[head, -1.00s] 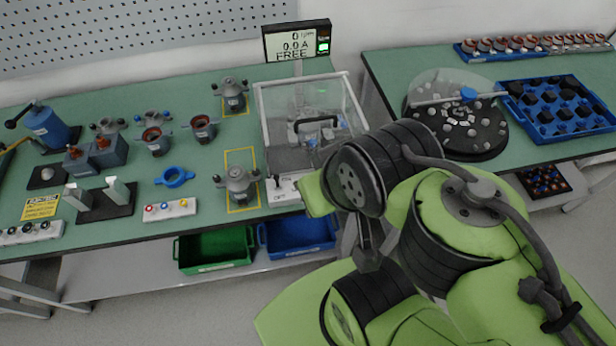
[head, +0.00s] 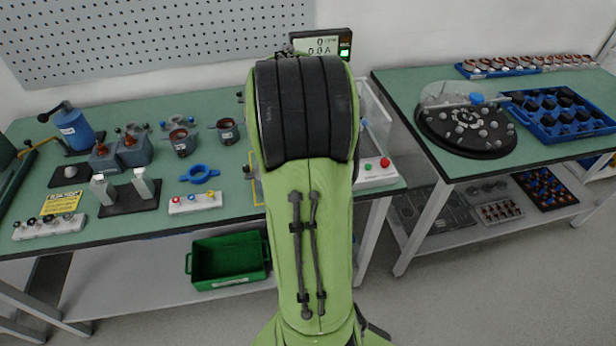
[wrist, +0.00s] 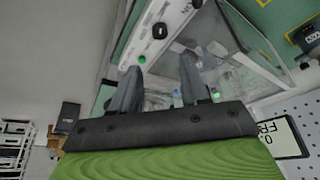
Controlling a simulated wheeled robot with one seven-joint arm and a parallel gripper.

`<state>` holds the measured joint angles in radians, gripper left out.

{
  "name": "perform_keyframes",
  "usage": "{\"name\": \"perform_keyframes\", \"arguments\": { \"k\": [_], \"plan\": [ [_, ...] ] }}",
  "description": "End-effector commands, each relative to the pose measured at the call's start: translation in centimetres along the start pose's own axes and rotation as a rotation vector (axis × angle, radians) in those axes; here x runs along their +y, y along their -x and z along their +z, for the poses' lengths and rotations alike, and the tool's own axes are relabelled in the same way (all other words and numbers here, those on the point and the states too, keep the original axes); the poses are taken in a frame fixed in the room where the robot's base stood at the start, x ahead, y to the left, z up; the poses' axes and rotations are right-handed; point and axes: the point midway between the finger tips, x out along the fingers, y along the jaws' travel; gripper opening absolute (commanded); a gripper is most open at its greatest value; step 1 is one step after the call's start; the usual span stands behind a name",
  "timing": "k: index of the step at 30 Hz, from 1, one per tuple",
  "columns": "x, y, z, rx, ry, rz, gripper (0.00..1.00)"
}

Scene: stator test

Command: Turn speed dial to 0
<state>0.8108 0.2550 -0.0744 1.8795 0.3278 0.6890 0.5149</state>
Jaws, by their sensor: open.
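The white control panel (head: 376,177) shows to the right of my arm in the head view, with a red and a green button; its left part is hidden behind my arm. In the wrist view the panel (wrist: 178,17) runs across the top, with a black knob (wrist: 160,31) and a green button (wrist: 142,59). I cannot tell whether this knob is the speed dial, and its setting is too small to read. My gripper (wrist: 158,72) is open and empty, its fingers apart and pointing toward the panel and clear box. The head view does not show it.
The clear test box (wrist: 225,45) stands behind the panel. The display (head: 322,45) reads 0 on its top line and 0.0 A below. Stators and fixtures stand on the bench left of my arm. The round black turntable (head: 465,130) is on the right bench.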

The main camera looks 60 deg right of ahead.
Motion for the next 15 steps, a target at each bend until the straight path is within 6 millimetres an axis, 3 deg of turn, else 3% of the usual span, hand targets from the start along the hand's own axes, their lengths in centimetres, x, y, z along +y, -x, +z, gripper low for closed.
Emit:
{"name": "perform_keyframes", "arguments": {
  "k": [15],
  "plan": [
    [-0.1,-12.3,0.3,-0.005,0.007,-0.001,0.45]
  ]
}}
